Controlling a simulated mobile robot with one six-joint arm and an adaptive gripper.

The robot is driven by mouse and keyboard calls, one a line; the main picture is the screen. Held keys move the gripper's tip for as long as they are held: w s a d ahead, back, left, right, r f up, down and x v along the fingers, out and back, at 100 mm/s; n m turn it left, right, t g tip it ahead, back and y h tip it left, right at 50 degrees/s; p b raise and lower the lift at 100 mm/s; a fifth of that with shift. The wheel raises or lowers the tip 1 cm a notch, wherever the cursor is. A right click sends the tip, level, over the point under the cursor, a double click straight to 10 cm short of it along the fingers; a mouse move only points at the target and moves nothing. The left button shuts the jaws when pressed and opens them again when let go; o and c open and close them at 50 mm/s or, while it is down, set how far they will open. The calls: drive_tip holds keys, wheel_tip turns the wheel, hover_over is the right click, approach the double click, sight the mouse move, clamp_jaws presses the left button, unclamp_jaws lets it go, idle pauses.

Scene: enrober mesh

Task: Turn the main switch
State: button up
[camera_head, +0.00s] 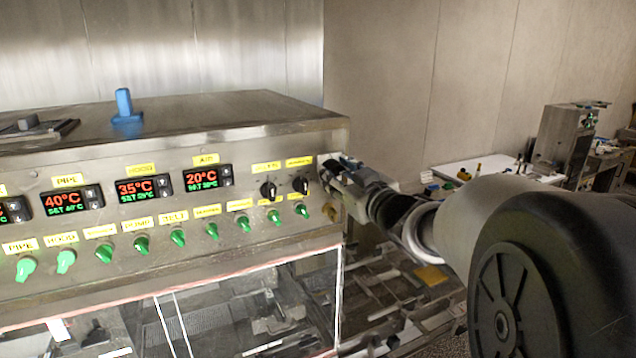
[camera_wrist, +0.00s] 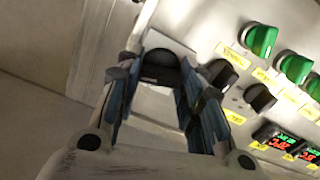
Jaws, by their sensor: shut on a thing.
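The main switch (camera_wrist: 160,64) appears to be the black knob on a pale plate at the panel's end, seen between my fingers in the wrist view. My gripper (camera_wrist: 157,80) has one finger on each side of this knob and is shut on it. In the head view my gripper (camera_head: 336,174) is at the right end of the control panel (camera_head: 215,260), and hides the switch there. How far the knob is turned is hard to tell.
Two smaller black knobs (camera_head: 268,190) sit just left of my gripper. A row of green knobs (camera_head: 177,237) and red displays (camera_head: 142,190) fill the panel. A blue handle (camera_head: 124,104) stands on top. A white table (camera_head: 490,172) is behind at right.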

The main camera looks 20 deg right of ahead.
drive_tip(key=n+b, duration=0.3)
drive_tip(key=shift+f+n, duration=0.15)
drive_tip(key=shift+n, duration=0.25)
drive_tip(key=n+b, duration=0.2)
drive_tip(key=n, duration=0.1)
drive_tip(key=shift+n+b, duration=0.3)
drive_tip(key=shift+b, duration=0.1)
drive_tip(key=n+b, duration=0.2)
drive_tip(key=n, duration=0.1)
drive_tip(key=shift+n, duration=0.3)
drive_tip(key=shift+n+b, duration=1.35)
drive_tip(key=shift+n, duration=0.65)
drive_tip(key=o, duration=1.1)
drive_tip(key=shift+c, duration=0.2)
drive_tip(key=shift+r, duration=0.2)
